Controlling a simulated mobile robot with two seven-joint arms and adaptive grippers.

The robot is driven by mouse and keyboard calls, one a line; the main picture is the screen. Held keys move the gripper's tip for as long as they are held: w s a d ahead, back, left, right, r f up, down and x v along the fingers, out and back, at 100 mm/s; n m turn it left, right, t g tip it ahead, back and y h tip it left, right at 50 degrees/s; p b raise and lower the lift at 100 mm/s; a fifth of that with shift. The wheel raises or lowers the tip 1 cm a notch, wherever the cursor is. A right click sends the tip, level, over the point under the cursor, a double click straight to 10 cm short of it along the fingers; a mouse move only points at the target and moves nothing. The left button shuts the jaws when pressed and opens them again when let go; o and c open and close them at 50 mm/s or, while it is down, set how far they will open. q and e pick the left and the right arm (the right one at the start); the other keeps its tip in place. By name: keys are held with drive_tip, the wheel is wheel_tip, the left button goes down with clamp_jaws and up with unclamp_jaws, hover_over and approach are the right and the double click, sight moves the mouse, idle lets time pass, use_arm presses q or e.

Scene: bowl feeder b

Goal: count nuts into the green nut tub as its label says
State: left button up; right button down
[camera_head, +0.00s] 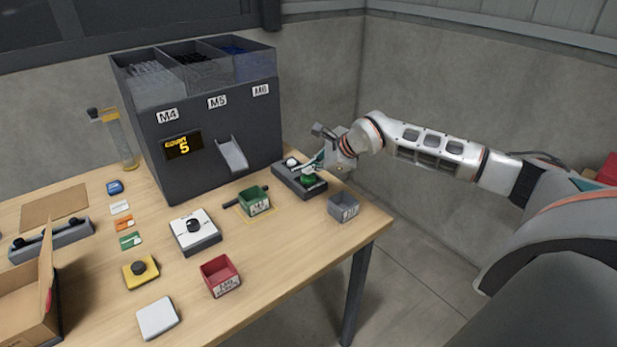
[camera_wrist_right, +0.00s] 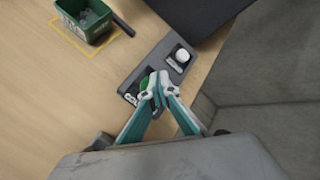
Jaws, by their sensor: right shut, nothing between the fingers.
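The green nut tub (camera_head: 254,202) sits in a yellow outline on the table, in front of the feeder chute (camera_head: 232,154). In the right wrist view, the tub (camera_wrist_right: 82,27) holds some grey nuts; its label is too small to read. The feeder (camera_head: 214,125) has bins marked M4, M5 and M6, and its display (camera_head: 184,146) shows 5. A dark button box (camera_head: 299,180) carries a green button (camera_head: 308,179) and a white one (camera_head: 291,162). My right gripper (camera_wrist_right: 158,82) is shut and empty, its fingertips at the green button; I cannot tell if it is pressed. My left gripper is out of view.
A grey tub (camera_head: 343,207) stands right of the button box, near the table edge. A red tub (camera_head: 221,276), a white device with a black knob (camera_head: 195,232) and a yellow one (camera_head: 140,271) stand in front. An open cardboard box (camera_head: 28,304) is at left.

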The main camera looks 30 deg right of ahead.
sight(308, 179)
drive_tip(key=shift+r, duration=0.1)
drive_tip(key=shift+r+p, duration=1.7)
drive_tip(key=shift+r, duration=0.8)
drive_tip(key=shift+r+b, duration=1.35)
drive_tip(key=shift+r, duration=0.55)
drive_tip(key=shift+f, duration=0.1)
